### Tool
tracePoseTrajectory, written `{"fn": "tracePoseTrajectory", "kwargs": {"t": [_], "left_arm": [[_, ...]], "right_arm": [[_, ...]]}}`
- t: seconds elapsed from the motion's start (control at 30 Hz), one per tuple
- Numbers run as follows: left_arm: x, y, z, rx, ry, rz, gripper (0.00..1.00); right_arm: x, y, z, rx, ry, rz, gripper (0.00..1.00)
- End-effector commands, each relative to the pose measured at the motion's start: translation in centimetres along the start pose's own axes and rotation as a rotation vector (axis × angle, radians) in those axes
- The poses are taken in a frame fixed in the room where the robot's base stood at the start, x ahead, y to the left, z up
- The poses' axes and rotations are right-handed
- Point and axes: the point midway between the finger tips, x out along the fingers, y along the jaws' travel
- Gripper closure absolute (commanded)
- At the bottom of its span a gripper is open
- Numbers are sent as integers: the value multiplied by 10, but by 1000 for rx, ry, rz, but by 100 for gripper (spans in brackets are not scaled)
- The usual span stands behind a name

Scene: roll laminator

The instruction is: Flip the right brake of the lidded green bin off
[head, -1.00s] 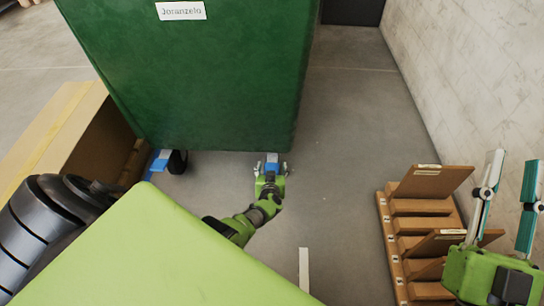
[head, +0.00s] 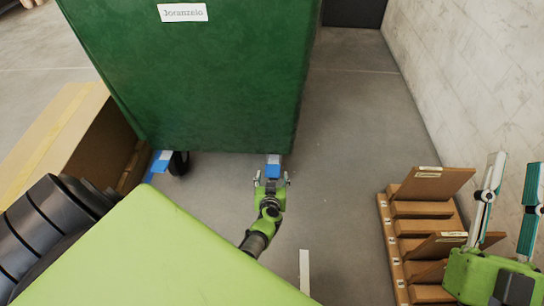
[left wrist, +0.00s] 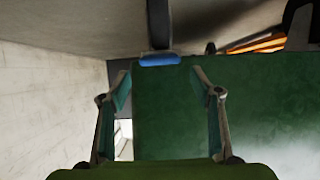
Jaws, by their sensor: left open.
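The dark green bin (head: 200,90) stands at the top of the head view with a white name label on its front; its lid is out of view. The right brake (head: 273,160) is a blue pedal under its right front edge. It also shows in the left wrist view (left wrist: 160,59) beside a dark caster, between and beyond my fingertips. My left gripper (head: 272,179) is open, just in front of the right brake, with nothing between its fingers. Its fingers also show in the left wrist view (left wrist: 161,75). My right gripper (head: 516,160) is open and empty at the far right.
The left brake (head: 160,161), also blue, sits by a black caster (head: 178,163). A cardboard box (head: 75,135) stands left of the bin. A wooden rack (head: 425,208) stands below my right gripper, near the pale wall (head: 450,60). Floor right of the bin is clear.

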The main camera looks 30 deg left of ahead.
Motion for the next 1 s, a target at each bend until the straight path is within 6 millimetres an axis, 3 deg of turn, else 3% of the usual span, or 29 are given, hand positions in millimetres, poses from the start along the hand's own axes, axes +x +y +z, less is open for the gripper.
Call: {"fn": "tracePoseTrajectory", "kwargs": {"t": [0.3, 1.0], "left_arm": [[-21, 2, 3, -1, -5, 3, 42], [-18, 5, 4, 2, -5, 8, 42]], "right_arm": [[0, 0, 0, 0, 0, 0, 70], [0, 0, 1, 1, -1, 0, 70]]}}
